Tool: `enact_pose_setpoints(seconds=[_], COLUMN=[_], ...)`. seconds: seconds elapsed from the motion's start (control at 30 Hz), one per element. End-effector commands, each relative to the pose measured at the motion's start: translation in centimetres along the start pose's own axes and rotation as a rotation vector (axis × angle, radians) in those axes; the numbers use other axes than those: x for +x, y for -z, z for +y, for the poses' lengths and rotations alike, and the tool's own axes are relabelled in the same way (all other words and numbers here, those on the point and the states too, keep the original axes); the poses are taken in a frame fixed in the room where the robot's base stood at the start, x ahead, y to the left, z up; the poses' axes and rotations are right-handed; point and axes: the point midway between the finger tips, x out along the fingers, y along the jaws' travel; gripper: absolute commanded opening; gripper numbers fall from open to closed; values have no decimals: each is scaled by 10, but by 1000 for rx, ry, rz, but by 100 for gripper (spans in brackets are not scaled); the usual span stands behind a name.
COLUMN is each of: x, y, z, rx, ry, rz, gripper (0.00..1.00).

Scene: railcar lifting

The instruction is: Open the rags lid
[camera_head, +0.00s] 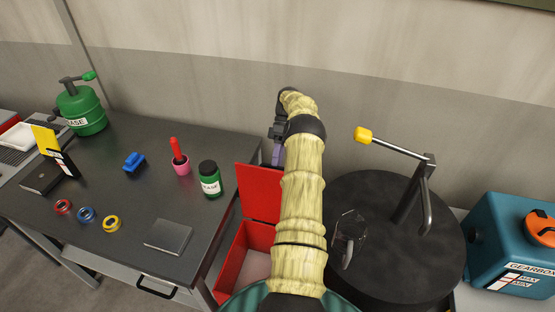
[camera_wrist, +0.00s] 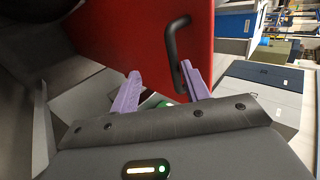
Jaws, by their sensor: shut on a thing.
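The red rags lid (camera_head: 258,195) stands raised at the back of the red bin (camera_head: 234,258), whose inside shows below it. The lid fills the top middle of the wrist view (camera_wrist: 120,30). Its black bar handle (camera_wrist: 173,42) runs down to the right finger. My gripper (camera_wrist: 160,72) has purple fingers and is shut on the handle, though the fingers look apart in the wrist view and the exact contact is hard to see. In the head view my gripper (camera_head: 277,153) is at the lid's upper right, and my arm hides part of the lid and bin.

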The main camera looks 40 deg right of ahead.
Motion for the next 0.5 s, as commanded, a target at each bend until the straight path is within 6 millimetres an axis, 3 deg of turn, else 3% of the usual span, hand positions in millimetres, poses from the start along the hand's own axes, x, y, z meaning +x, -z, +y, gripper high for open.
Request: enact_pose_setpoints(seconds=[0.07, 0.5], x=[2, -47], y=[-4, 0], z=[1, -52], rx=[9, 1], ry=[-1, -2], rz=[-6, -2], gripper=[33, 33])
